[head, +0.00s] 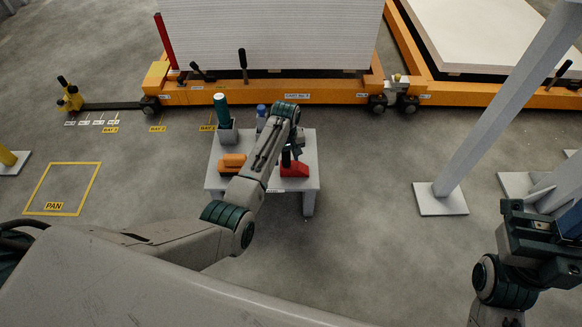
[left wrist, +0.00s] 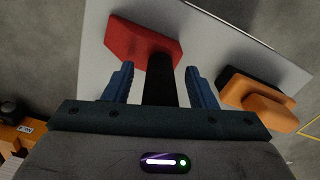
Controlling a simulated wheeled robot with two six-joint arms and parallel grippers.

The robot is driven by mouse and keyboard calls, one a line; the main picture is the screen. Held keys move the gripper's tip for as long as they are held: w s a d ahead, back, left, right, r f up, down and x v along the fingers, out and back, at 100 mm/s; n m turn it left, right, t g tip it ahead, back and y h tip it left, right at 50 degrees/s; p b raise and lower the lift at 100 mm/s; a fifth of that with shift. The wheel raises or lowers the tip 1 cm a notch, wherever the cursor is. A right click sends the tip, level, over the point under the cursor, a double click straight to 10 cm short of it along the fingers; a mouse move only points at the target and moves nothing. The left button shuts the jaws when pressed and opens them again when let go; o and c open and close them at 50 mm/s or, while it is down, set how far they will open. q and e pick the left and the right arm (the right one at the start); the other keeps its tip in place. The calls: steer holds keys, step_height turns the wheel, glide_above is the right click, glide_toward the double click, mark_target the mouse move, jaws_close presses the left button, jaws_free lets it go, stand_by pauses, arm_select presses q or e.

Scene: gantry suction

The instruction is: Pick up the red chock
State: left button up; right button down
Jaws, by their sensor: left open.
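The red chock (head: 294,170) sits on the right part of a small grey table (head: 262,184). In the left wrist view the red chock (left wrist: 138,40) lies beyond my fingertips, with a black upright handle (left wrist: 160,80). My left gripper (left wrist: 159,69) is open, its two blue fingers on either side of the handle, with visible gaps. In the head view my left arm partly hides the gripper and the table. My right gripper (head: 562,232) is at the right edge, away from the table; its jaws do not show clearly.
An orange chock (head: 234,159) with a black part lies on the table's left side; it also shows in the left wrist view (left wrist: 262,105). An orange cart (head: 270,94) is behind the table. A grey post (head: 490,120) rises at right.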

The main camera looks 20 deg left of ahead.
arm_select(q)
steer(key=c, duration=1.1)
steer(key=shift+o, duration=0.2)
steer(key=shift+r, duration=0.1)
